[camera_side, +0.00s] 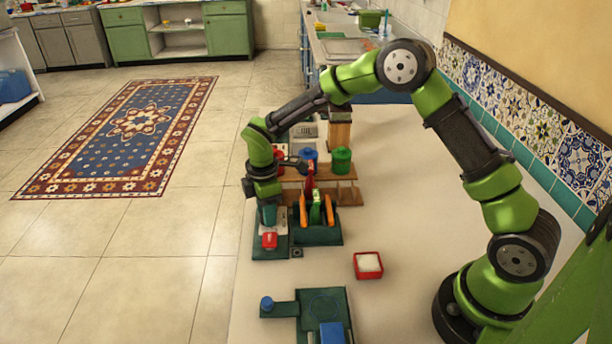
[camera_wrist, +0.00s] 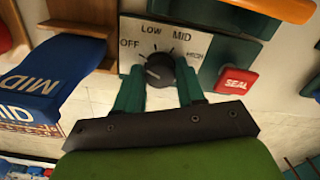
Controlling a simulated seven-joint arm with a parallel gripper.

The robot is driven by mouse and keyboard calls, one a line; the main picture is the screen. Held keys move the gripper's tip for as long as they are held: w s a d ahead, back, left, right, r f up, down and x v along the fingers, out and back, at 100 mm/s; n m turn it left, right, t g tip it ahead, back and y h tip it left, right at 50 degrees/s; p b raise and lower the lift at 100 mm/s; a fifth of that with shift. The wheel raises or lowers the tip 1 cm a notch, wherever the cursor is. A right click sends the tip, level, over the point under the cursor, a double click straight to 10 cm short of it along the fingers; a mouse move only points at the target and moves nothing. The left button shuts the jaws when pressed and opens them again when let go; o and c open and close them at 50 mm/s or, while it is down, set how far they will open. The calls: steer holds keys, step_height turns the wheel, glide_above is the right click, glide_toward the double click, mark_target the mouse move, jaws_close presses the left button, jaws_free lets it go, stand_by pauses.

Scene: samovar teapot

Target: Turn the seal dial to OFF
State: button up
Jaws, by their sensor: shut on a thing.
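The black round seal dial (camera_wrist: 160,69) sits on a pale plate (camera_wrist: 207,50) marked OFF, LOW, MID and HIGH in the wrist view. A pale mark shows on the knob's left side; I cannot tell exactly which label it points to. My gripper (camera_wrist: 160,85) has its two green fingers on either side of the knob, shut on it. In the side view my gripper (camera_side: 268,212) points down at the panel, and the dial is hidden. A red block marked SEAL (camera_wrist: 236,81) is right of the dial; it also shows in the side view (camera_side: 269,240).
A dark green holder (camera_side: 316,236) with orange, red and green tools stands close right of my gripper. A wooden rack (camera_side: 343,195) with a green pot (camera_side: 341,160) is behind. A blue MID piece (camera_wrist: 45,85) is left of the dial.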

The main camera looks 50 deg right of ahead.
steer(key=shift+w+n, duration=0.1)
steer(key=shift+n, duration=0.2)
steer(key=o, duration=1)
steer(key=shift+o, duration=0.2)
steer(key=shift+r, duration=0.1)
step_height(320, 180, up, 17)
